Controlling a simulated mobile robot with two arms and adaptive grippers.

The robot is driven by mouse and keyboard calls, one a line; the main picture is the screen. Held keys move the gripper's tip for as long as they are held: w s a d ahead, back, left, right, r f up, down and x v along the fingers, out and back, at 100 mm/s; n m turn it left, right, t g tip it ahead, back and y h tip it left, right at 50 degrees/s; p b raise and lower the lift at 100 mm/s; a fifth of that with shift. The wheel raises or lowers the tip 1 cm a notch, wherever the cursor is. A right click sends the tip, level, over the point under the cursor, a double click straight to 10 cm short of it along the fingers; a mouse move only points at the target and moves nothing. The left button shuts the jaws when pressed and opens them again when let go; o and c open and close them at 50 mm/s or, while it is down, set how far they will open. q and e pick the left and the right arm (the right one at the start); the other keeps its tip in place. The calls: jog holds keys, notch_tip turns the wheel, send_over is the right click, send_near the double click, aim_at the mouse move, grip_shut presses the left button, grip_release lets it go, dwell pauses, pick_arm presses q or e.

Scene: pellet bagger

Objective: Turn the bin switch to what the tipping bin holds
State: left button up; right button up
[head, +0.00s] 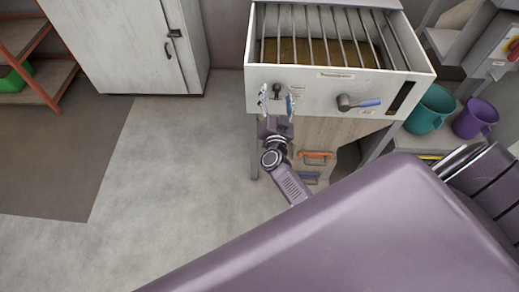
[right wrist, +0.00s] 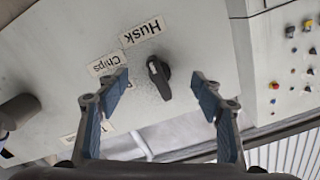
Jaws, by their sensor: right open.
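The tipping bin (head: 350,78) is a pale box with bars across its top. Brownish-yellow material (head: 290,50) shows under the bars; its kind is hard to tell. The bin switch (right wrist: 159,76) is a black knob on the front panel, also small in the head view (head: 277,88). Its light-marked end appears to point towards the "Husk" label (right wrist: 143,32). A "Chips" label (right wrist: 104,64) is beside it, and a third label is mostly hidden by a finger. My right gripper (right wrist: 162,92) is open, fingers on either side of the knob, apparently not touching. My left gripper is out of view.
An orange handle (head: 316,154) is below. Teal (head: 430,108) and purple (head: 475,119) buckets stand at the right. A cabinet (head: 125,45) stands at the left; the floor before it is clear.

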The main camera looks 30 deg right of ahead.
jog(key=n, duration=0.4)
jog(key=shift+n, duration=0.4)
jog(key=v, duration=0.8)
jog(key=s+a+f+n+g+y, duration=0.1)
jog(key=s+a+f+n+y, duration=0.1)
jog(key=f, duration=0.7)
jog(key=s+a+f+n+g+y, duration=0.2)
jog(key=s+a+f, duration=0.4)
jog(key=f, duration=0.4)
jog(key=s+a+f+n+g+y+b, duration=0.1)
jog(key=s+a+f+n+y, duration=0.2)
jog(key=f, duration=0.7)
jog(key=shift+s+a+f+g+y, duration=0.25)
jog(key=shift+s+a+g+y, duration=0.15)
jog(key=shift+s+a+y, duration=0.55)
jog(key=shift+w+a+y, duration=0.1)
jog(key=shift+w+y, duration=0.1)
jog(key=shift+y, duration=0.05)
